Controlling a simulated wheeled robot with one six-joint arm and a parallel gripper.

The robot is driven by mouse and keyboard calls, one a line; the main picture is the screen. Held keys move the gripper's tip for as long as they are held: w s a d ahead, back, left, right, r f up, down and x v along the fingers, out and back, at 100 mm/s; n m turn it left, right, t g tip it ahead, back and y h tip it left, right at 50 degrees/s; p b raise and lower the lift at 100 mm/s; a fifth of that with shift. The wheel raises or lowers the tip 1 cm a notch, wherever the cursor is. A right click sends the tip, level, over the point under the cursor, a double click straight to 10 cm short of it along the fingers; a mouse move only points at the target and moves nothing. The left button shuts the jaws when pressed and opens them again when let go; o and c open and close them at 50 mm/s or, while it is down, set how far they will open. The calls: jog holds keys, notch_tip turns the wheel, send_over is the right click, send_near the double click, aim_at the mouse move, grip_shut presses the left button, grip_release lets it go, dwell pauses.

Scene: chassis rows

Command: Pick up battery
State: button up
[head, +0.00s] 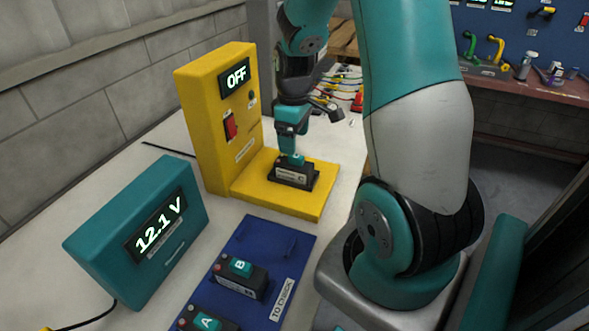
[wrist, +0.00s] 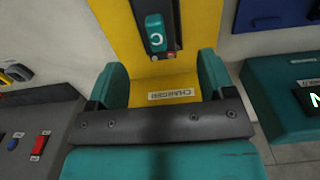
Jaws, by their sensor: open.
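A dark battery marked C (head: 290,172) sits upright in a black holder on the yellow base of the charger (head: 217,120). My gripper (head: 291,150) is above this battery in the head view, close to its top; whether they touch cannot be told there. In the wrist view the two teal fingers (wrist: 160,82) are spread apart with nothing between them, and the battery with its teal C label (wrist: 155,35) lies beyond them. Battery B (head: 241,275) and battery A (head: 207,321) stand on a blue tray (head: 284,250) in front; A is cut off by the frame edge.
The charger display reads OFF, with a red switch (head: 231,126) below. A teal meter (head: 140,235) reading 12.1 V stands at left. Cables with coloured clips (head: 345,85) lie behind my arm.

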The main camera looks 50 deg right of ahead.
aim_at(294, 163)
notch_tip(294, 163, down, 9)
jog(key=shift+w+d+r+p, duration=0.1)
jog(key=shift+d+p, duration=0.05)
jog(key=shift+p, duration=0.15)
jog(key=c, duration=1.3)
grip_shut()
jog(key=shift+w+r, duration=0.1)
jog(key=shift+r, duration=0.05)
